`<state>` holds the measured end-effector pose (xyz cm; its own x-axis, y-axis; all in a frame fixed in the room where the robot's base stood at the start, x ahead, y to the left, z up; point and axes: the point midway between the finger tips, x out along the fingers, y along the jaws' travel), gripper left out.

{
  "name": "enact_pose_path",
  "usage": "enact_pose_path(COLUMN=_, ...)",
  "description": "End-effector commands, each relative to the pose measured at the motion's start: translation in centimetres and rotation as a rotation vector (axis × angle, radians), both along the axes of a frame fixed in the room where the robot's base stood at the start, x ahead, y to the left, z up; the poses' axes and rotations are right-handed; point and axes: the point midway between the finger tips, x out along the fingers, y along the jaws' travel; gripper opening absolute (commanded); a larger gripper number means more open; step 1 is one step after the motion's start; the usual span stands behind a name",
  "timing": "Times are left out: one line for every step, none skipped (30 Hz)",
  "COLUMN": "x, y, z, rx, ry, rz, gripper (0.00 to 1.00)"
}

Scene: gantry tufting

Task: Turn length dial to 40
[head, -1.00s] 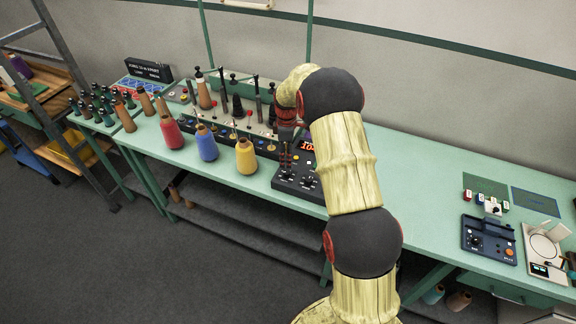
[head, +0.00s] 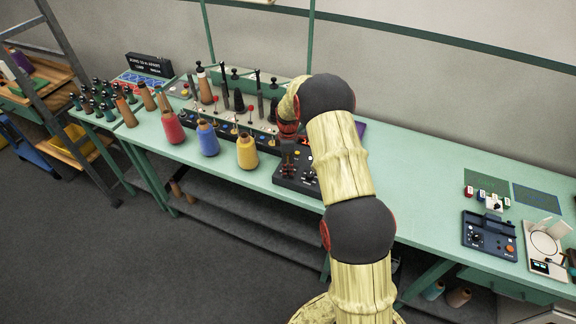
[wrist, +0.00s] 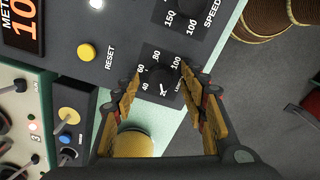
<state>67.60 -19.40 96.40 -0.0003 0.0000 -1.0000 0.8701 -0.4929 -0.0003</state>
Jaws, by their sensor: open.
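The length dial (wrist: 166,86) is a black knob in the wrist view, with 40, 60, 80 and 100 around it. A small white mark shows on it, but I cannot tell which number it points to. The word beside it is partly hidden by a finger. My gripper (wrist: 163,101) is open, its two yellow-padded fingers on either side of the dial, with no clear grip on it. In the head view my gripper (head: 288,151) is over the dark control box (head: 296,178), and my arm hides part of that box.
The wrist view shows a yellow reset button (wrist: 86,52), a speed dial (wrist: 188,14) and an orange display (wrist: 22,28) on the same panel. Red, blue and yellow (head: 247,152) thread cones stand left of the box.

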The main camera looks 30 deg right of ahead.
Motion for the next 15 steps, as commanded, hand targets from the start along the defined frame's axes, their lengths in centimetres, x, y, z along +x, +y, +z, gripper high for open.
enact_pose_path(x=0.01, y=0.00, z=0.03, rx=0.000, ry=0.000, rz=0.000, gripper=0.43)
enact_pose_path(x=0.01, y=0.00, z=0.03, rx=0.000, ry=0.000, rz=0.000, gripper=0.43)
enact_pose_path(x=0.01, y=0.00, z=0.03, rx=0.000, ry=0.000, rz=0.000, gripper=0.43)
enact_pose_path(x=0.00, y=0.00, z=0.03, rx=0.000, ry=0.000, rz=0.000, gripper=0.41)
enact_pose_path(x=0.00, y=0.00, z=0.04, rx=0.000, ry=0.000, rz=0.000, gripper=0.40)
enact_pose_path(x=0.00, y=0.00, z=0.04, rx=0.000, ry=0.000, rz=0.000, gripper=0.37)
enact_pose_path(x=0.00, y=0.00, z=0.04, rx=0.000, ry=0.000, rz=0.000, gripper=0.36)
enact_pose_path(x=0.00, y=0.00, z=0.04, rx=0.000, ry=0.000, rz=0.000, gripper=0.34)
enact_pose_path(x=0.00, y=0.00, z=0.05, rx=0.000, ry=0.000, rz=0.000, gripper=0.32)
enact_pose_path(x=0.00, y=0.00, z=0.05, rx=0.000, ry=0.000, rz=0.000, gripper=0.30)
enact_pose_path(x=0.00, y=0.00, z=0.05, rx=0.000, ry=0.000, rz=0.000, gripper=0.28)
enact_pose_path(x=0.00, y=0.00, z=0.05, rx=0.000, ry=0.000, rz=0.000, gripper=0.26)
enact_pose_path(x=0.00, y=0.00, z=0.05, rx=0.000, ry=0.000, rz=0.000, gripper=0.24)
enact_pose_path(x=0.00, y=0.00, z=0.05, rx=0.000, ry=0.000, rz=0.000, gripper=0.23)
enact_pose_path(x=0.00, y=0.00, z=0.05, rx=0.000, ry=0.000, rz=0.000, gripper=0.20)
